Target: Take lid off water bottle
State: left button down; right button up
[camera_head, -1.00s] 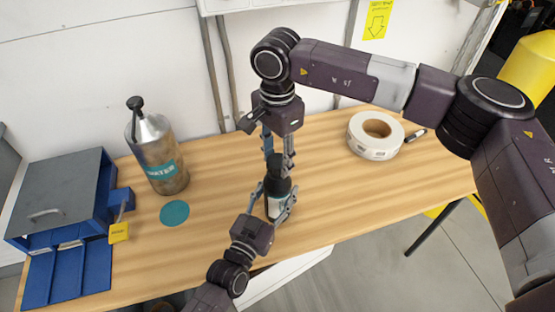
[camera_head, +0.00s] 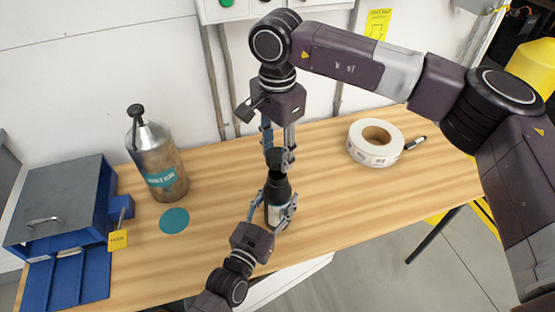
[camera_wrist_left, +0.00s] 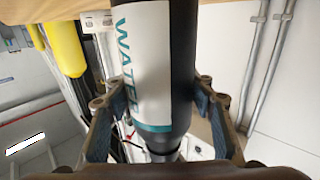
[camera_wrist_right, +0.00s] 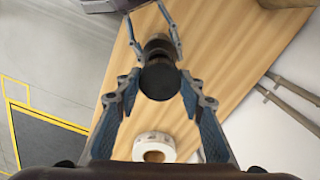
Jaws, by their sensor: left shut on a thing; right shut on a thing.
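The water bottle (camera_head: 277,192) is dark with a white and teal label and stands upright near the table's front edge. Its label also shows large in the left wrist view (camera_wrist_left: 148,60). My left gripper (camera_head: 273,209) is shut on the bottle's body, one finger on each side. My right gripper (camera_head: 279,153) comes from above and is shut on the black lid (camera_head: 274,158). In the right wrist view the round lid top (camera_wrist_right: 160,80) sits between the fingers. I cannot tell whether the lid is separate from the bottle's neck.
A metal flask labelled WATER (camera_head: 158,165) stands at left behind a teal disc (camera_head: 174,220). A white tape roll (camera_head: 368,153) and a marker (camera_head: 415,143) lie at right.

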pick_arm(q)
jog(key=c, duration=0.9)
grip_release()
jog(key=shift+r, duration=0.1)
jog(key=shift+c, duration=0.2)
jog(key=shift+o, duration=0.6)
jog(key=shift+s, duration=0.1)
